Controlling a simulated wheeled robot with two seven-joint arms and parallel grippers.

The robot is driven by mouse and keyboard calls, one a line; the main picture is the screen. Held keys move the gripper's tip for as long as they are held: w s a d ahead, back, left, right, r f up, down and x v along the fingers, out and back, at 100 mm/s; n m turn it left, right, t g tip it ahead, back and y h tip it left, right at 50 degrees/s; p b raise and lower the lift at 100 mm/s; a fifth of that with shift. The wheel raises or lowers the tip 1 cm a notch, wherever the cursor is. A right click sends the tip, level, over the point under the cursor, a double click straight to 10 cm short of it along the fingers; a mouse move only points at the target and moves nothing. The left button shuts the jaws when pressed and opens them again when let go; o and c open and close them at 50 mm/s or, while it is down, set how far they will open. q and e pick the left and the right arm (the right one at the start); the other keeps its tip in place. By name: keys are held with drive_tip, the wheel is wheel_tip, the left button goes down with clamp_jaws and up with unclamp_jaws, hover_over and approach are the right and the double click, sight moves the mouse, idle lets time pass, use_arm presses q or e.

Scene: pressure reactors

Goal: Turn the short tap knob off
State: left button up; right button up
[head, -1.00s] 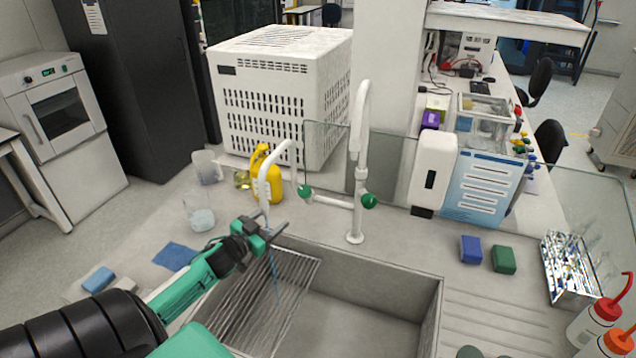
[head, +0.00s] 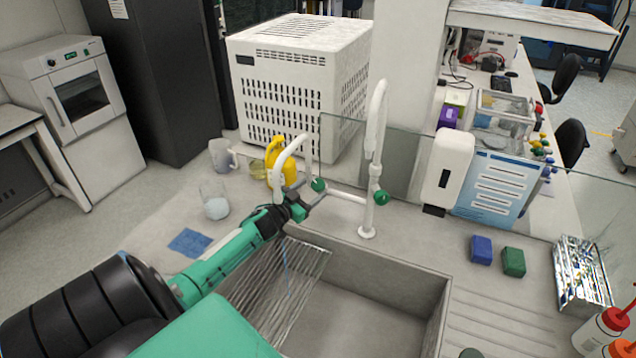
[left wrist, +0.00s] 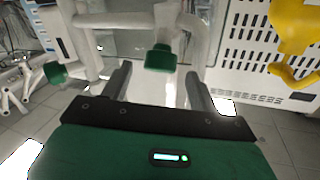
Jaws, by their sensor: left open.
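The short tap (head: 277,170) is a white curved spout at the back of the sink, and its green knob (head: 318,184) sits just behind my left gripper (head: 309,192). In the left wrist view the short tap's knob (left wrist: 160,57) shows ahead, between the open fingertips in the picture. The fingers look empty; I cannot tell whether they touch the knob. The tall tap (head: 375,130) has its own green knob (head: 381,197) to the right, which shows at left in the left wrist view (left wrist: 55,73). A thin blue streak, possibly water, hangs below the short spout. My right gripper is out of view.
The sink (head: 375,305) holds a wire rack (head: 290,290). A yellow jug (head: 281,172) and a glass beaker (head: 214,203) stand behind and left of the gripper. A glass screen (head: 400,165) stands behind the taps. Blue and green blocks lie to the right.

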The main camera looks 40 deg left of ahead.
sight(315, 187)
use_arm(q)
drive_tip(key=shift+w+p, duration=0.4)
drive_tip(key=shift+w, duration=1.7)
drive_tip(key=c, duration=1)
